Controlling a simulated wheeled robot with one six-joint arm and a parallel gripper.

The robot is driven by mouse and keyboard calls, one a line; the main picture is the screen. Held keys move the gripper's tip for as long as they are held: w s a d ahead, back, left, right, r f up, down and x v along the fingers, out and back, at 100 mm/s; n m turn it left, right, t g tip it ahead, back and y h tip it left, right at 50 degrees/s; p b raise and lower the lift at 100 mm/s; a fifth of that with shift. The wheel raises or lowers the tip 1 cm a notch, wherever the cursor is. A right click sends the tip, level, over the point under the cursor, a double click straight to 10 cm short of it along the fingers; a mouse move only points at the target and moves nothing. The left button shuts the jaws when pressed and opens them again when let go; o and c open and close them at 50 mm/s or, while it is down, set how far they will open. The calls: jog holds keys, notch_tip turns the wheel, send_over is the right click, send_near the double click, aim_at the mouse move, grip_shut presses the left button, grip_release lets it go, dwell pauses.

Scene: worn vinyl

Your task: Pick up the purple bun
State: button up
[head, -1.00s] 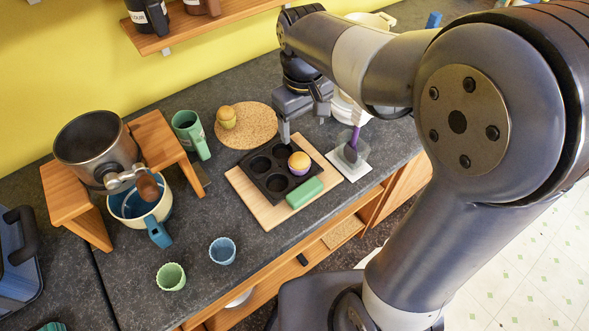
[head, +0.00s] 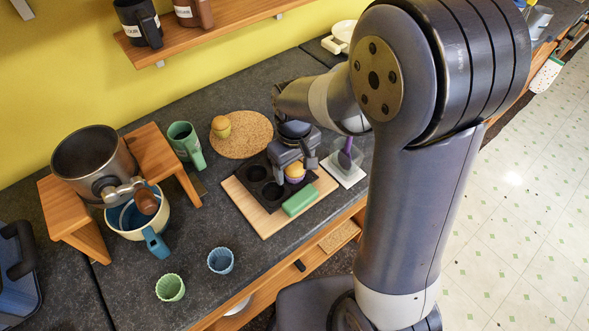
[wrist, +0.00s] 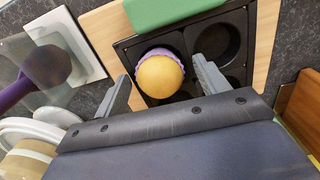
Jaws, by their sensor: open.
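The purple bun (head: 295,172) has a golden top and a purple wrapper and sits in a cup of the dark muffin tin (head: 257,171). In the wrist view the bun (wrist: 160,75) lies between and just beyond my fingertips. My gripper (head: 294,164) is open and above the tin, close over the bun, partly hiding it in the head view. Its two fingers (wrist: 162,80) stand on either side of the bun with gaps. The other visible cups of the tin look empty.
The tin stands on a wooden board (head: 250,212) with a green block (head: 299,200) beside it. A purple-handled brush (head: 346,152) lies on a white tile (head: 349,174) to the right.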

jog(key=shift+c, duration=0.3)
jog(key=c, duration=1)
